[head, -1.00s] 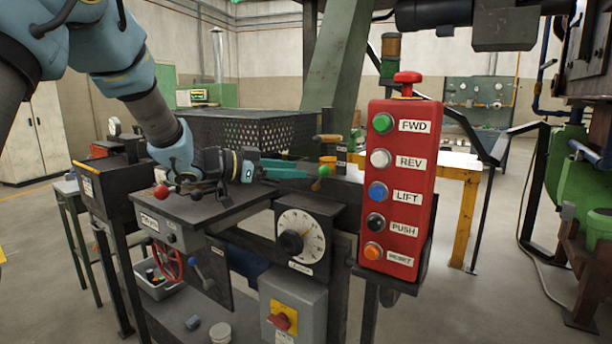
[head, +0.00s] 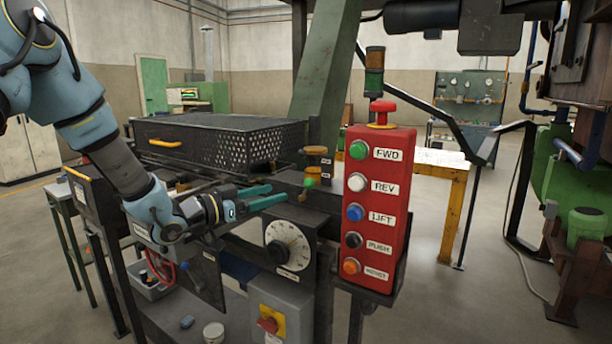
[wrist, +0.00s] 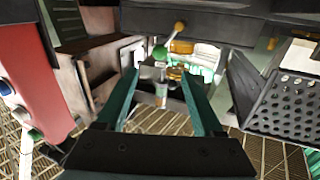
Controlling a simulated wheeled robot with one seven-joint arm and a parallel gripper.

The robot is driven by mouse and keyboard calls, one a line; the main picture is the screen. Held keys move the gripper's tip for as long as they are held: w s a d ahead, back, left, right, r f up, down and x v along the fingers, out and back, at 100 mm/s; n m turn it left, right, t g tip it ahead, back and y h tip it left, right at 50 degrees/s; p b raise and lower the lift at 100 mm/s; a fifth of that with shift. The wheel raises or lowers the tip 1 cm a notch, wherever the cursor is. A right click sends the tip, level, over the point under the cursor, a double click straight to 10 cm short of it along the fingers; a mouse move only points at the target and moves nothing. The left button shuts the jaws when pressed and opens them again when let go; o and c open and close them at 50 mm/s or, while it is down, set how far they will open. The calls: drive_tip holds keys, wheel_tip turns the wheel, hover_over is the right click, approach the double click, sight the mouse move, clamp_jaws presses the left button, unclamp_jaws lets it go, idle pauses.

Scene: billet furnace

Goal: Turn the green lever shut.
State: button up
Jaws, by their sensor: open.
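The green lever shows in the head view as a green knob (head: 310,182) on a short brass-coloured stem, left of the red button box. My gripper (head: 279,195) has teal fingers and is just left of the knob, pointing towards it. In the wrist view a green knob (wrist: 160,53) shows ahead, between and beyond the fingertips of my gripper (wrist: 160,76). The jaws are apart with nothing held between them. I cannot tell any contact with the lever. The lever's pivot is not clear.
The red button box (head: 379,205) stands close to the right of the lever. A black perforated basket (head: 238,140) lies behind. A white dial (head: 287,245) and a grey switch box (head: 286,305) are below. A brass-topped fitting (head: 316,158) stands just behind the lever.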

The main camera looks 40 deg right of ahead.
drive_tip(key=d+p, duration=0.1)
drive_tip(key=d, duration=0.2)
drive_tip(key=d+p, duration=0.1)
drive_tip(key=d, duration=0.3)
drive_tip(key=d+p, duration=0.1)
drive_tip(key=d, duration=0.2)
drive_tip(key=shift+s+d+p, duration=0.35)
drive_tip(key=shift+p, duration=0.05)
drive_tip(key=shift+f, duration=0.1)
clamp_jaws()
idle(0.8)
